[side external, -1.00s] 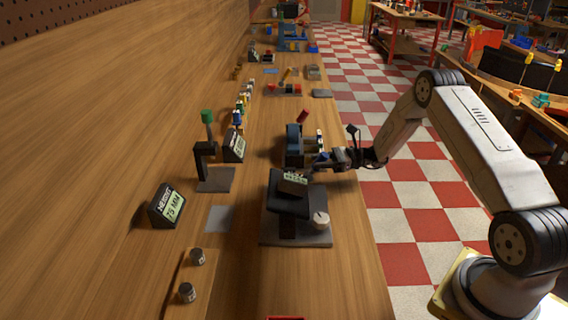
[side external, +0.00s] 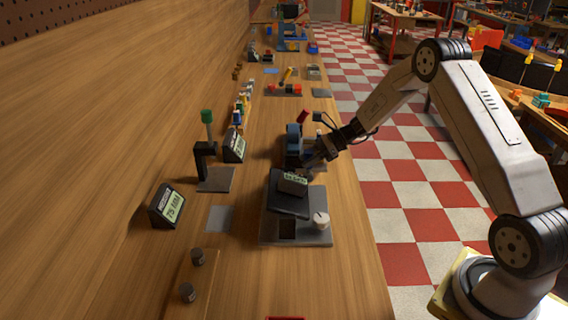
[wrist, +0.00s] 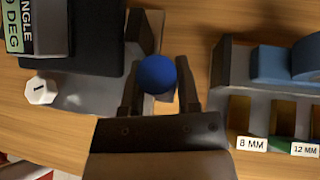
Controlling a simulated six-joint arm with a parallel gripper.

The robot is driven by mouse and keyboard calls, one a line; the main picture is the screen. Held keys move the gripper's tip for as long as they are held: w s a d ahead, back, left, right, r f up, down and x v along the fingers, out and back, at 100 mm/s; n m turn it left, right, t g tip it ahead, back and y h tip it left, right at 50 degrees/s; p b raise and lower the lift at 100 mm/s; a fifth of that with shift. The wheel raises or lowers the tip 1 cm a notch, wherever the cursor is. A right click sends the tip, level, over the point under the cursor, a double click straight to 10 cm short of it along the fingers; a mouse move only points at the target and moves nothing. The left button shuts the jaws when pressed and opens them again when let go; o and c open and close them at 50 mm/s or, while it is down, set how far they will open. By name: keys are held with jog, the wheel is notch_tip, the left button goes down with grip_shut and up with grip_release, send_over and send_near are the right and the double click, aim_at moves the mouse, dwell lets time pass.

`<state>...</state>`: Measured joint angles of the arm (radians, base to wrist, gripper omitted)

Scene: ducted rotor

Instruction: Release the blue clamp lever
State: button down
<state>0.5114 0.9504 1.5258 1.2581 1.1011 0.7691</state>
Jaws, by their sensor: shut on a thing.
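The blue clamp lever shows as a round blue ball knob (wrist: 157,76) in the wrist view. My gripper (wrist: 160,85) is shut on it, with one dark finger on each side of the ball. The rest of the lever is mostly hidden. In the side view my gripper (side external: 308,166) points down and left, at the far right of the fixture with the black plate (side external: 286,203). The blue ball is too small to make out there. A display (side external: 293,184) sits on the plate; in the wrist view the display (wrist: 33,25) reads "ANGLE" and "DEG".
A white knob (side external: 321,219) stands on the fixture's grey base (side external: 313,236). Behind it is a blue-topped block (side external: 293,138); the wrist view shows its slots labelled 8 MM (wrist: 253,144) and 12 MM. A "75 MM" display (side external: 172,206) stands at left.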

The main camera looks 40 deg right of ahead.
jog(key=shift+w+a+f+g+h, duration=0.2)
jog(key=shift+w+a+g+h, duration=0.3)
jog(key=shift+g+h, duration=0.4)
jog(key=shift+c, duration=1.6)
grip_release()
jog(key=shift+r, duration=0.1)
jog(key=v, duration=0.7)
jog(key=shift+d+r, duration=0.2)
jog(key=shift+s, duration=0.15)
